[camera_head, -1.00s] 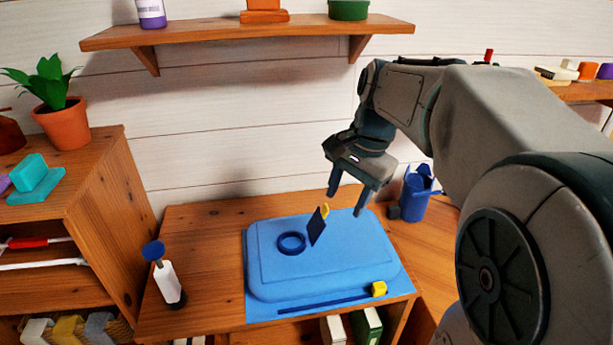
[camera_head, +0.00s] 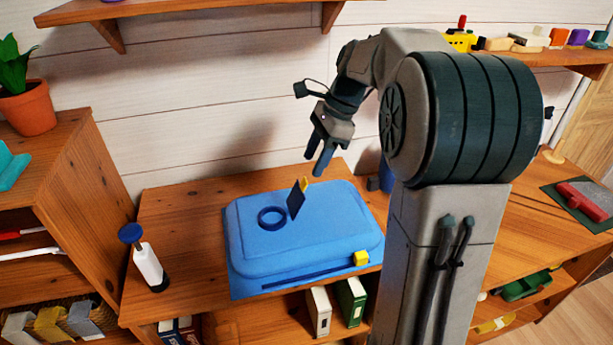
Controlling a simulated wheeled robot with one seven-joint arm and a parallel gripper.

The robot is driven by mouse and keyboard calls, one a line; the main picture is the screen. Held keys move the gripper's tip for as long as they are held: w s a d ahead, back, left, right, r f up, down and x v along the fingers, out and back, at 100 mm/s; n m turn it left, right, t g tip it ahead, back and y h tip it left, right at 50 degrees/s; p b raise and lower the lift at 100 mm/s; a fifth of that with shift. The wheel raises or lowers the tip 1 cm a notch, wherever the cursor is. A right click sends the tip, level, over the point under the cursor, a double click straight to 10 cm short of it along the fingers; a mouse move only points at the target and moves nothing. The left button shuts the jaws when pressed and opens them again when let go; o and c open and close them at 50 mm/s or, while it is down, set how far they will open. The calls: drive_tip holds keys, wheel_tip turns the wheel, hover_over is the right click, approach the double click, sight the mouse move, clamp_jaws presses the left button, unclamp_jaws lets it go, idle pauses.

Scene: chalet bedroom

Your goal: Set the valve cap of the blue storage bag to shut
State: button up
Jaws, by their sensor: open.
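The blue storage bag (camera_head: 325,236) lies flat on the wooden cabinet top. Its round dark blue valve ring (camera_head: 272,218) sits on the upper left of the bag. The dark valve cap (camera_head: 296,201), with a small yellow tab (camera_head: 305,184) at its top, stands up tilted at the ring's right edge, so the valve is open. A yellow slider (camera_head: 361,258) sits at the right end of the dark strip along the bag's front edge. My gripper (camera_head: 319,166) is open and empty, above and behind the cap, apart from it, fingers pointing down.
A white hand pump (camera_head: 148,266) with a blue knob stands left of the bag. A blue container (camera_head: 387,178) is partly hidden behind my arm. A wall shelf (camera_head: 180,12) hangs above. Bare wood (camera_head: 190,215) lies left of the bag.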

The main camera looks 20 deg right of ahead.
sight(305, 179)
drive_tip(key=shift+x, duration=2.75)
clamp_jaws()
